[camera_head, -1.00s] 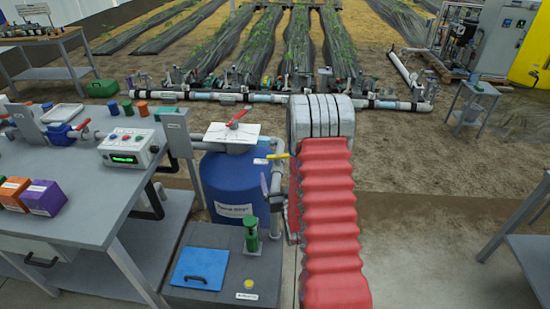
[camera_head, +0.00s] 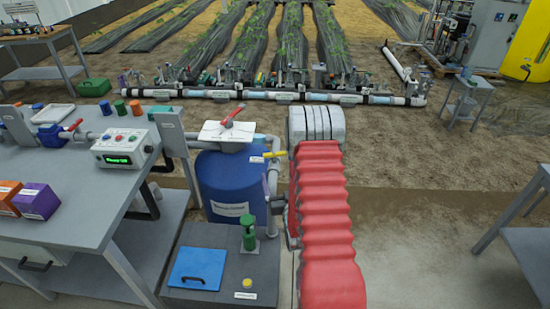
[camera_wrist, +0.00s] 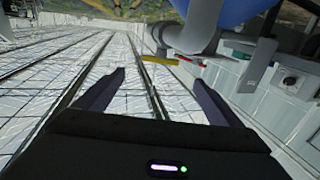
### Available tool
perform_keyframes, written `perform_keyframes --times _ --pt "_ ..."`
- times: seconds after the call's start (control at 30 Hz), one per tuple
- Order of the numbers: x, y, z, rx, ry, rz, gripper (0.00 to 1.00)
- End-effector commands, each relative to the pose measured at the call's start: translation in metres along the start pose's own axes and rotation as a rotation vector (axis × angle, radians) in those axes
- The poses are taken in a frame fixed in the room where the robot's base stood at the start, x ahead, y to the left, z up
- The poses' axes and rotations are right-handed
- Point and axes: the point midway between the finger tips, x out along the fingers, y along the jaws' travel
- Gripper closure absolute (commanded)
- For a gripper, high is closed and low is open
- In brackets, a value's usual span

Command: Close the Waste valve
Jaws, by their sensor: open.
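My gripper (camera_wrist: 159,77) is open and empty in the wrist view, its two dark fingers spread apart. A yellow handle (camera_wrist: 160,60) lies just beyond the fingertips, roughly between them, apart from both. A red handle (camera_wrist: 190,61) sits right of it, near grey pipework (camera_wrist: 192,38). In the head view a yellow handle (camera_head: 275,154) stands on the grey pipe right of the blue tank (camera_head: 226,180). A red handle (camera_head: 232,116) rises above the white plate (camera_head: 227,132) on top. I cannot read which label says Waste. My red-sleeved arm hides most of the gripper in the head view.
A grey bench (camera_head: 75,200) with a display box (camera_head: 124,147) and a blue valve (camera_head: 51,135) stands left. A dark base (camera_head: 215,292) with a blue lid (camera_head: 197,268) and green pump (camera_head: 249,236) is before the tank. Open floor (camera_head: 410,215) lies right.

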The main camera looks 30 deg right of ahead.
Motion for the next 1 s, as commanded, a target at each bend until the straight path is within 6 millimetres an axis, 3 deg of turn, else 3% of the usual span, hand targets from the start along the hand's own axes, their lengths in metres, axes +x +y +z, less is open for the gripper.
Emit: perform_keyframes --times 0.7,1.0 --pt "0.104 -0.002 0.000 0.000 0.001 -0.003 0.11" --pt "0.121 -0.002 0.000 0.000 0.000 -0.003 0.11"
